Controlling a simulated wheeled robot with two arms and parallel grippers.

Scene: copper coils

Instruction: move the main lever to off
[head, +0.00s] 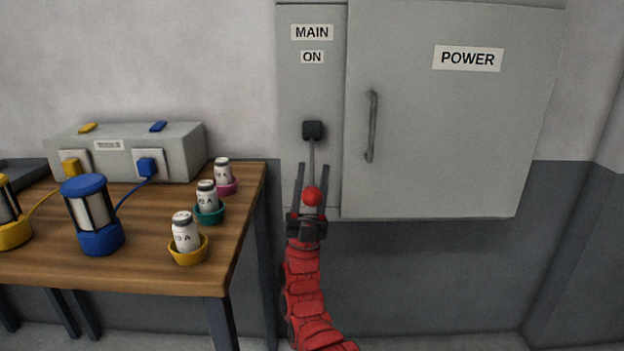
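The main lever (312,157) is on the narrow grey panel (294,110) marked MAIN and ON. It has a black pivot block (313,130), a thin grey shaft and a red ball knob (311,196). In the picture the shaft runs down from the pivot to the knob, away from the ON label (312,57). No OFF label shows. My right gripper (313,168) is open, its dark fingers on either side of the shaft with visible gaps. The knob shows in front of the gripper's palm; I cannot tell whether they touch. My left gripper is not in view.
The POWER cabinet door (440,130) with its handle (372,126) is shut, right of the lever. A wooden table (140,266) at left carries blue (93,215) and yellow lanterns, a grey socket box (185,150) and white jars in coloured cups. The floor at right looks clear.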

